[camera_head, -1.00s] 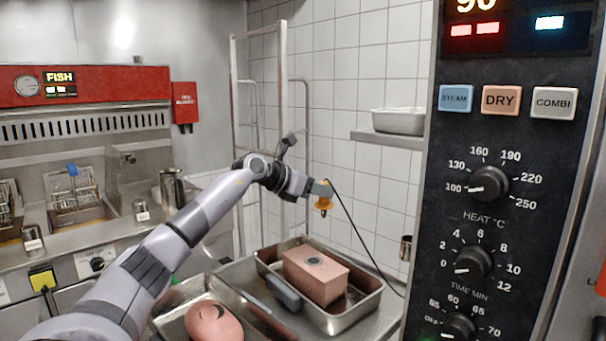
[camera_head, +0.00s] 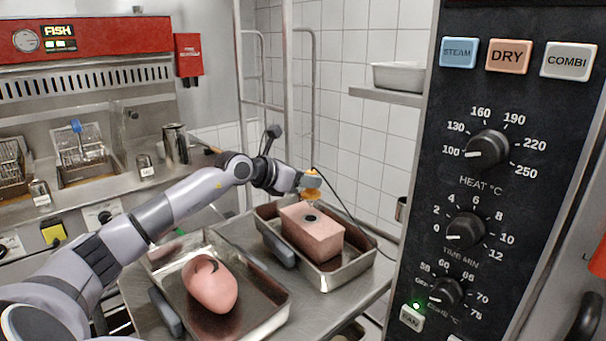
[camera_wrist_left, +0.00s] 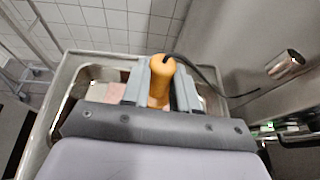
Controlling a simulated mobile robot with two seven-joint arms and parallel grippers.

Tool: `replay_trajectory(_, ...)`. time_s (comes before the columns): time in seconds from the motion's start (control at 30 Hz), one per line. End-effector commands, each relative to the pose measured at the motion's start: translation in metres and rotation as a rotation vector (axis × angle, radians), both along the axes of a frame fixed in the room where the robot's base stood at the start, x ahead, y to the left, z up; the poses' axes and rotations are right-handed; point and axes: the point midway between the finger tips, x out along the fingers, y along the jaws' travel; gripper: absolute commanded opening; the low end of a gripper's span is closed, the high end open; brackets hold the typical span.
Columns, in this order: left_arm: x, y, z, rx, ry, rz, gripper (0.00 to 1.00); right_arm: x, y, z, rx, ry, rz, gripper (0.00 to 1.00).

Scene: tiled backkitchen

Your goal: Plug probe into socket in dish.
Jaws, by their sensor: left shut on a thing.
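The orange probe (camera_head: 312,193), with a black cable, is in the jaws of my left gripper (camera_head: 308,182). It also shows between the two fingers in the left wrist view (camera_wrist_left: 161,72). A pink block (camera_head: 322,238) sits in the metal dish (camera_head: 352,262) on the right. The dark round socket (camera_head: 311,218) is in the block's top face. The probe hangs a little above the socket in the head view; its lower end is hard to make out, and I cannot tell whether it touches. In the wrist view the socket is hidden. My right gripper is not in view.
A second metal tray (camera_head: 262,318) with a rounded pink piece (camera_head: 210,285) stands to the left on the steel table. The oven panel (camera_head: 480,130) closes off the right side. The cable (camera_head: 345,208) runs down past the dish's far side.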

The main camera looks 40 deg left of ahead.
Motion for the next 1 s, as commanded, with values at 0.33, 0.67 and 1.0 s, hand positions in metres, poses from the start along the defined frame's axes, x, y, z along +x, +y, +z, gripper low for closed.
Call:
replay_trajectory(0.33, 0.0, 0.0, -0.034, -0.001, 0.0, 0.0, 0.0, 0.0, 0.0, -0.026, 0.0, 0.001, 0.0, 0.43)
replay_trajectory(0.67, 0.0, 0.001, -0.054, 0.0, -0.001, 0.001, 0.0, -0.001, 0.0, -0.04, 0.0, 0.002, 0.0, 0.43)
replay_trajectory(1.0, 0.0, 0.001, -0.054, 0.0, -0.001, 0.001, 0.0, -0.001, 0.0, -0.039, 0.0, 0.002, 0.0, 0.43)
